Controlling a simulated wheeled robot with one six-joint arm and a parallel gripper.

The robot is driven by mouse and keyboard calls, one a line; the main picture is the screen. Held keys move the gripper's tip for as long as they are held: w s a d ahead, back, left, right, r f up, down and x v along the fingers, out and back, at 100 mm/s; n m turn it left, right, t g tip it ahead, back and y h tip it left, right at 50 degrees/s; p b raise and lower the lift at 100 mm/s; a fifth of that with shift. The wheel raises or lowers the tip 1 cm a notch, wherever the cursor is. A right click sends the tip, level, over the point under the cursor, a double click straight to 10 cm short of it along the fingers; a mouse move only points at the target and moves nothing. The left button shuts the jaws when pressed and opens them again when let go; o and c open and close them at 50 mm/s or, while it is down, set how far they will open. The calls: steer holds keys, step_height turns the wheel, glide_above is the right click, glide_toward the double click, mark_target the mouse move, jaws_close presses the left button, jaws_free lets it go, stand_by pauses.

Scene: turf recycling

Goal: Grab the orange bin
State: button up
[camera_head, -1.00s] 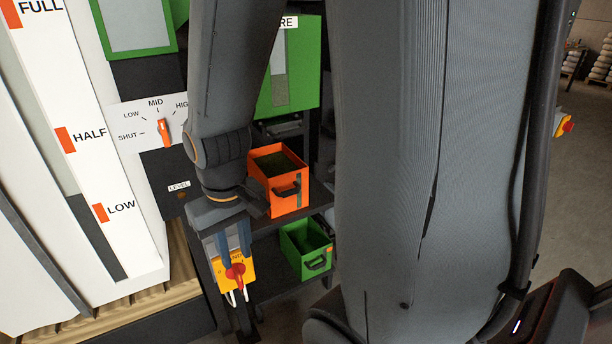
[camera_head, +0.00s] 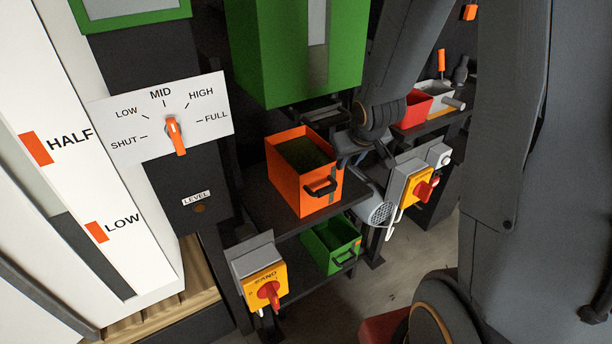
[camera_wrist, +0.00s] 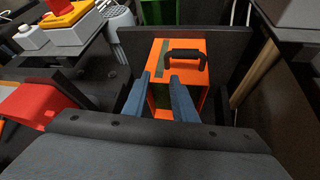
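The orange bin (camera_head: 292,190) stands upright on the upper dark shelf, with green material inside and a black handle (camera_head: 320,188) on its front. In the wrist view the orange bin (camera_wrist: 201,77) is ahead of my gripper, with its black handle (camera_wrist: 186,54) beyond the fingertips. My gripper (camera_wrist: 160,76) is open, its two blue fingers apart, and nothing is seen held. Whether the fingers touch the bin cannot be told. In the head view the wrist is just right of the bin, and the fingers are not clear.
A green bin (camera_head: 331,243) sits on the lower shelf. Yellow switch boxes with red knobs stand at the left (camera_head: 264,285) and right (camera_head: 417,188) of the shelves. A green machine housing (camera_head: 290,60) hangs above the orange bin. A red container (camera_head: 411,108) is farther right.

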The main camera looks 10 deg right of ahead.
mark_target(328, 146)
steer(key=shift+w+d+f+n+t+y+p, duration=0.3)
steer(key=shift+w+f+t+y, duration=0.8)
steer(key=shift+w, duration=2.3)
steer(key=shift+w+d+f+n+t+y, duration=0.1)
steer(key=shift+w+f+n+t+y, duration=0.75)
steer(key=shift+w+f, duration=2)
steer(key=shift+w+d+f+n+t+y+p, duration=0.15)
steer(key=shift+w+f+t+y, duration=0.7)
steer(key=shift+w, duration=3.1)
steer(key=shift+f+t+h, duration=0.2)
steer(key=shift+t+h, duration=0.2)
steer(key=shift+t, duration=0.2)
jaws_close()
steer(key=shift+r, duration=0.15)
